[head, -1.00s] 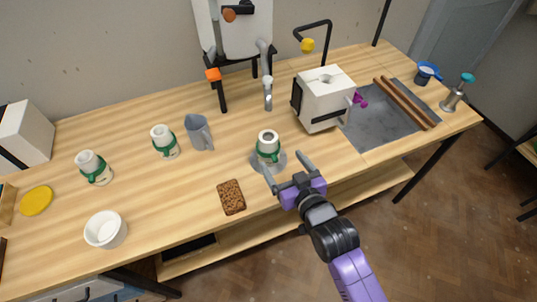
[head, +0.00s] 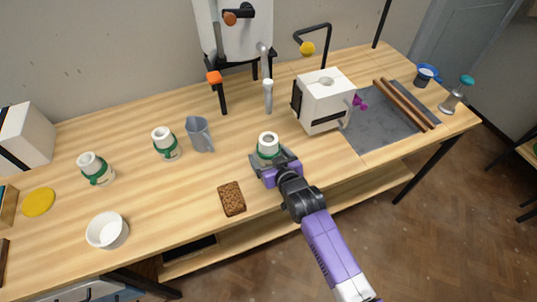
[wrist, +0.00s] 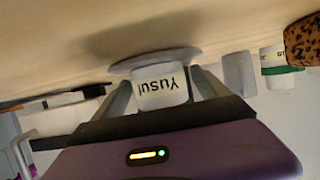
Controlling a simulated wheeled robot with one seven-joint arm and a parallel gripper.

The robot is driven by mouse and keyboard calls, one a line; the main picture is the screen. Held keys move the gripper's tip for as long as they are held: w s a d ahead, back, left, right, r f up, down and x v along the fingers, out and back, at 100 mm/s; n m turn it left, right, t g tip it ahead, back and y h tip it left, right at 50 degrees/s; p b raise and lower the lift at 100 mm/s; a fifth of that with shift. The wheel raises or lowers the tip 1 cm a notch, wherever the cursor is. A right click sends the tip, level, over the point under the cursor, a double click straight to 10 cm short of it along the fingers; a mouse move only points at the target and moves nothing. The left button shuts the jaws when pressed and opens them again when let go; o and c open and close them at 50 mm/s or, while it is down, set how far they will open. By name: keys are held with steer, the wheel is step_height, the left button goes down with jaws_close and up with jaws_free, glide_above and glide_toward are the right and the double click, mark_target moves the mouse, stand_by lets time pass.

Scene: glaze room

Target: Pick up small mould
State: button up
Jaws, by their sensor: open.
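A small white mould with a green band (head: 268,142) stands upright on a grey disc near the front of the bench. In the wrist view, which is upside down, the white mould (wrist: 162,88) carries a label that seems to read "Yusuf". My gripper (head: 269,157) is open at bench height, with one finger on each side of this mould. I cannot tell whether the fingers touch it. The gripper hides its lower front and most of the disc. Two similar moulds stand to the left, one in the middle (head: 165,143) and one farther left (head: 94,169).
A brown speckled block (head: 231,198) lies left of my gripper. A grey jug (head: 199,134) stands behind it. A white kiln-like box (head: 323,100) and a grey slab (head: 380,128) with brown rods are to the right. A white bowl (head: 107,230) is at front left.

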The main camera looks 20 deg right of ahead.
steer(key=shift+w, duration=0.1)
steer(key=shift+c, duration=0.3)
steer(key=c, duration=1.4)
steer(key=shift+r, duration=0.1)
jaws_close()
